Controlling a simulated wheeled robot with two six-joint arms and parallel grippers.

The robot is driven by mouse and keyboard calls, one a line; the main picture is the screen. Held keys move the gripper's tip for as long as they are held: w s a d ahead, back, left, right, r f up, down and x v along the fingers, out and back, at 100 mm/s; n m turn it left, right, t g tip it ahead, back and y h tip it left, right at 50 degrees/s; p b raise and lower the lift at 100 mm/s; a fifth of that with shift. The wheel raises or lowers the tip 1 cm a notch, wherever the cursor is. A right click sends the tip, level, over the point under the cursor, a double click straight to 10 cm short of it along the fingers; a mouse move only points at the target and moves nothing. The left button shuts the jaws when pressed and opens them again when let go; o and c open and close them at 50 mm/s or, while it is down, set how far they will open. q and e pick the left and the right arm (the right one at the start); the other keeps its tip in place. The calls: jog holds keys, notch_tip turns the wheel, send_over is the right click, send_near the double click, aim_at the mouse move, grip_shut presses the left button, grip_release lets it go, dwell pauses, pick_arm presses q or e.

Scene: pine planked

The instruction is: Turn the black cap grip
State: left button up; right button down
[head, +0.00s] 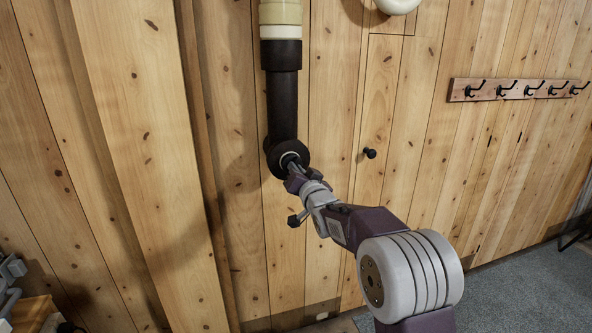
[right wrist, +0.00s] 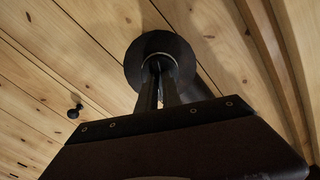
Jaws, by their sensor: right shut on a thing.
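The black cap grip (head: 277,160) is at the lower end of the black pipe (head: 284,105) on the plank wall. In the right wrist view it shows as a dark round disc (right wrist: 136,62) with a paler ring at its middle. My right gripper (head: 293,168) reaches up to it from the lower right. Its two fingers (right wrist: 159,72) are close together on the middle of the cap, shut on its grip. The fingers hide the grip part itself, so its angle cannot be told. My left gripper is not in view.
A black knob (head: 370,153) sticks out of the wall panel right of the pipe. A rail with several black hooks (head: 515,90) hangs at the right. A wooden post (head: 140,150) stands out at the left. Grey floor (head: 520,290) is open at the lower right.

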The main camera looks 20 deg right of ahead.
dwell(0.4)
jog(key=c, duration=1.5)
grip_release()
jog(key=s, duration=0.9)
jog(key=shift+d+b, duration=0.15)
jog(key=shift+b, duration=0.25)
